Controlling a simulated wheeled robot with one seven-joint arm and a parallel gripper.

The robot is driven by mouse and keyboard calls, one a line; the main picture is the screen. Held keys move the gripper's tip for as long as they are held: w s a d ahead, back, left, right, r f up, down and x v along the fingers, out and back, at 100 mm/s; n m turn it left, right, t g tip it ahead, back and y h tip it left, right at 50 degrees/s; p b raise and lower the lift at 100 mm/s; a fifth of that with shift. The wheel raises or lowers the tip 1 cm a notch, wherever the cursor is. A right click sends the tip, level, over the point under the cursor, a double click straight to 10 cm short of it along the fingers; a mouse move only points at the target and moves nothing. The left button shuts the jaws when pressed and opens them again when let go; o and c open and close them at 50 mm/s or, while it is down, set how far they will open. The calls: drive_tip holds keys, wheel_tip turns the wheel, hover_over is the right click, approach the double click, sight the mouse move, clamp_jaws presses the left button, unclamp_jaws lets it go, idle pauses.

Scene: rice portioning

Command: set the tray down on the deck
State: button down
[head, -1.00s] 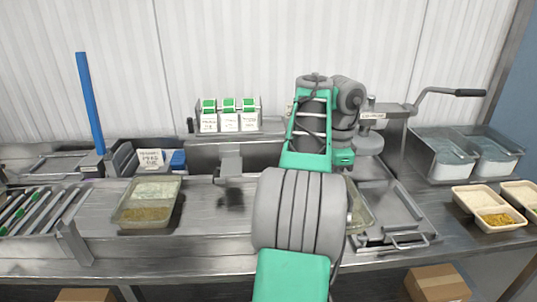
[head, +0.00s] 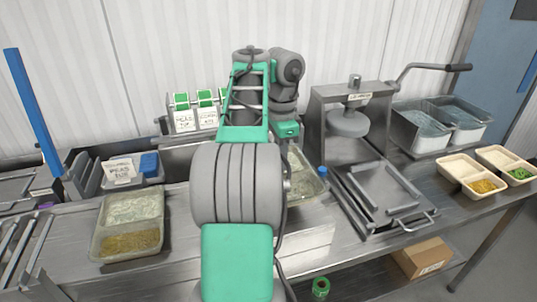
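A clear tray (head: 306,184) with pale contents shows partly behind my arm, left of the press. My arm hides the rest of it, and I cannot tell whether it is held or touches the surface. A second clear tray (head: 129,205), with a pale part and a brown part, sits on the steel deck (head: 306,237) at the left. My gripper is hidden behind my own arm, so its fingers do not show.
A lever press (head: 350,97) with a steel drawer frame (head: 385,197) stands at the right. Beyond it are bins (head: 437,125) and filled two-part trays (head: 472,178). A labelled bin (head: 122,172) is at the left. A cardboard box (head: 422,258) and green roll (head: 320,287) are below.

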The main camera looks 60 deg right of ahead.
drive_tip(key=shift+f+b, duration=2.7)
drive_tip(key=shift+b, duration=0.05)
drive_tip(key=shift+f+b, duration=0.3)
drive_tip(key=shift+b, duration=0.05)
drive_tip(key=shift+w+f, duration=0.1)
drive_tip(key=shift+f, duration=0.05)
drive_tip(key=shift+f+b, duration=0.2)
drive_tip(key=shift+b, duration=0.15)
drive_tip(key=c, duration=0.9)
unclamp_jaws()
drive_tip(key=shift+c, duration=0.2)
